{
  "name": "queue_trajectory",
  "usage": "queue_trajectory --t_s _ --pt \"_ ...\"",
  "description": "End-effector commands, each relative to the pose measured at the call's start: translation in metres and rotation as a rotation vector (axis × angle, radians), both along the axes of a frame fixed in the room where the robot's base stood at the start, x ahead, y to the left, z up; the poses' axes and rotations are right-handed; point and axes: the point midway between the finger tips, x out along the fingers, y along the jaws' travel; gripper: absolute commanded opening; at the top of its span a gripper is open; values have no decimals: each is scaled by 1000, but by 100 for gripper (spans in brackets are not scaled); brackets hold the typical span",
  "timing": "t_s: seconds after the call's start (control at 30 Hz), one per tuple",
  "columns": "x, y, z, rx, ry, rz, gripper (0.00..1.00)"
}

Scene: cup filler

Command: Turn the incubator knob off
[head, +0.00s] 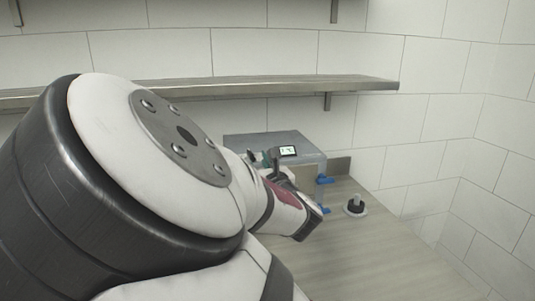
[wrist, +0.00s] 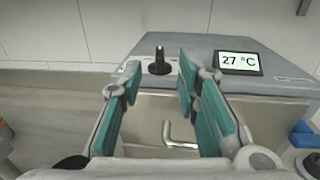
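The incubator (wrist: 240,92) is a grey metal box with a screen (wrist: 238,63) reading 27 °C in the wrist view. Its black knob (wrist: 159,64) stands on the top front edge, left of the screen, with its pointer upright. My gripper (wrist: 160,75) is open, with teal finger pads either side of the knob in the picture and nothing between them. I cannot tell how far the fingertips are from the knob. In the head view the incubator (head: 318,160) sits on the counter, partly hidden by my arm, with its screen (head: 288,150) lit. The knob is not clear there.
A bent metal handle (wrist: 178,138) is on the incubator's front below the knob. Blue clips (head: 324,181) stick out at its right side. A black-and-white round object (head: 355,206) stands on the counter (head: 390,260) to the right. A metal shelf (head: 300,85) hangs above.

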Motion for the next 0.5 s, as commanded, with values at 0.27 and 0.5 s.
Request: queue_trajectory --t_s 0.27,0.5 --pt "50 19 -1 1 -1 -1 30" --pt "72 29 0 2 1 0 30"
